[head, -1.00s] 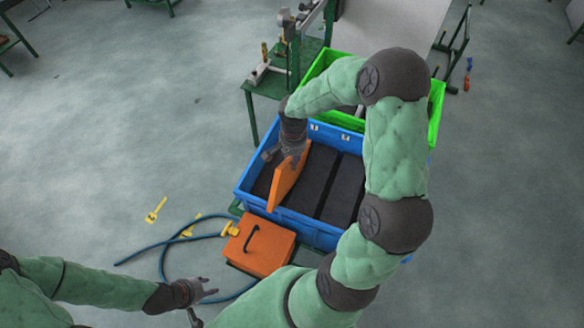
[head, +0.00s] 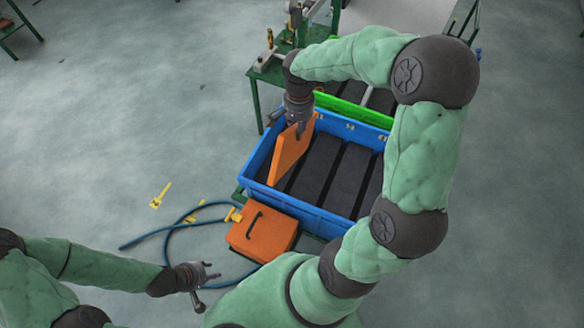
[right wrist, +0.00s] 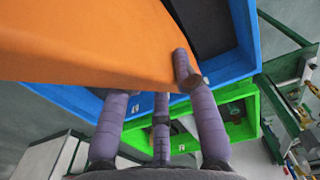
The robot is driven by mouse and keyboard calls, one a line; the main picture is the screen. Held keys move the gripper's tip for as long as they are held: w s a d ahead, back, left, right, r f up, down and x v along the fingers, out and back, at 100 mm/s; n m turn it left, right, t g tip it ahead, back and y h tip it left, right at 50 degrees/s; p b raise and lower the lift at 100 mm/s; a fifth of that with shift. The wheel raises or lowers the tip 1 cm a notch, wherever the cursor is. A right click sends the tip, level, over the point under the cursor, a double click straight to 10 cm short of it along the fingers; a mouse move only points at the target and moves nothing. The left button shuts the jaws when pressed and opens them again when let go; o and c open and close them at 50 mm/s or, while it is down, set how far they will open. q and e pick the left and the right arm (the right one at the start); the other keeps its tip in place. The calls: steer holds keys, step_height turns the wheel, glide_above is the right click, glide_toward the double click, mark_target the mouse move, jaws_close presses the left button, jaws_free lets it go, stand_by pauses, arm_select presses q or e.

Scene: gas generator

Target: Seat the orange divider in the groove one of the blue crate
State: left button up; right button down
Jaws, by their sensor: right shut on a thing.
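My right gripper (head: 300,122) is shut on the far upper end of the orange divider (head: 288,158). The divider is a flat panel, turned on edge and slanting in the head view, over the left part of the blue crate (head: 330,222). I cannot tell whether its lower edge touches the crate or a groove. In the right wrist view the divider (right wrist: 85,40) fills the upper left, with the gripper fingers (right wrist: 165,95) at its edge and the crate's blue wall (right wrist: 238,66) beyond. My left gripper (head: 212,274) is open and empty, away from the crate.
An orange case (head: 262,232) with a black handle sits in front, with a blue hose (head: 165,232) and yellow piece (head: 160,195) on the floor.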

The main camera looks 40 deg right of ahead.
mark_target(297, 147)
steer(key=shift+f+b, duration=0.3)
steer(key=shift+f, duration=4.5)
steer(key=shift+f, duration=0.25)
steer(key=c, duration=1)
jaws_free()
steer(key=shift+o, duration=0.2)
steer(key=shift+r, duration=0.1)
